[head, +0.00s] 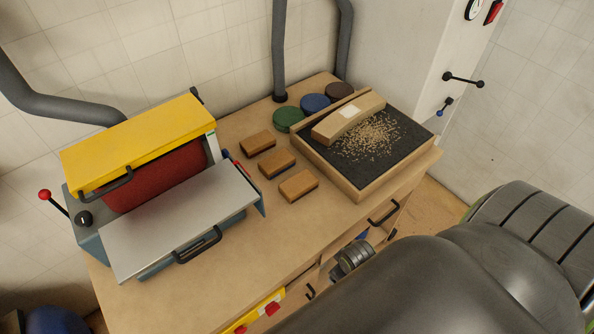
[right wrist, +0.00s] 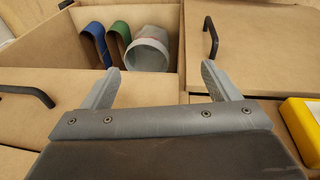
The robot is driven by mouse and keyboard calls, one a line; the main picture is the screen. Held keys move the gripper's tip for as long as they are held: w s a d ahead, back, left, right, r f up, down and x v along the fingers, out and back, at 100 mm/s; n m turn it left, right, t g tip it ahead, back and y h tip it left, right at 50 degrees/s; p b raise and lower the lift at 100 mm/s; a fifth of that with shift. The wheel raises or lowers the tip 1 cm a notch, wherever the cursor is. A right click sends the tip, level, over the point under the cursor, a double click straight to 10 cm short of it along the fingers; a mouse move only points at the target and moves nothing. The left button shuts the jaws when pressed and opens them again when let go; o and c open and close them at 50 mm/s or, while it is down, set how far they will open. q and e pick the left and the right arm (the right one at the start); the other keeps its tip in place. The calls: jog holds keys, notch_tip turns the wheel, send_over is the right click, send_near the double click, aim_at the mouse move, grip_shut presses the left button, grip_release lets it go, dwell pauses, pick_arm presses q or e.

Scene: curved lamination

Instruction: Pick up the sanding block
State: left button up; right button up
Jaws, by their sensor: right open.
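Three brown blocks that look like sanding blocks lie in a slanting row on the bench in the head view: a far block (head: 257,142), a middle block (head: 277,163) and a near block (head: 299,185). They lie apart from one another, between the grey-topped machine and the tray. My right gripper (right wrist: 162,69) is open and empty in the right wrist view, in front of an open compartment. No block shows in that view. In the head view my dark arm fills the lower right. My left gripper is not in view.
A yellow-and-grey machine (head: 180,225) stands at left. The open compartment holds blue (right wrist: 92,42) and green (right wrist: 120,35) curved strips and a grey roll (right wrist: 147,52). The bench's front strip is clear.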

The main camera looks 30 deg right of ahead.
jog(key=w+a+r+n+p, duration=0.1)
jog(key=w+r+n+p, duration=0.25)
jog(key=r, duration=1.25)
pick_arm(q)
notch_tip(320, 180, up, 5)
pick_arm(e)
jog(key=w+d+r+n+g+y, duration=0.1)
jog(key=w+r+n, duration=0.6)
jog(key=w, duration=0.3)
jog(key=w+r+n+g, duration=0.1)
jog(key=w+r+n, duration=0.65)
jog(key=w, duration=0.25)
jog(key=m+b, duration=0.1)
jog(key=b, duration=0.9)
send_over(298, 183)
jog(key=f, duration=1.1)
jog(key=shift+s, duration=0.35)
jog(key=shift+f, duration=0.1)
jog(key=shift+w+f, duration=0.1)
jog(key=shift+f, duration=0.4)
jog(key=f, duration=0.4)
jog(key=shift+w+f, duration=0.1)
jog(key=shift+w, duration=0.15)
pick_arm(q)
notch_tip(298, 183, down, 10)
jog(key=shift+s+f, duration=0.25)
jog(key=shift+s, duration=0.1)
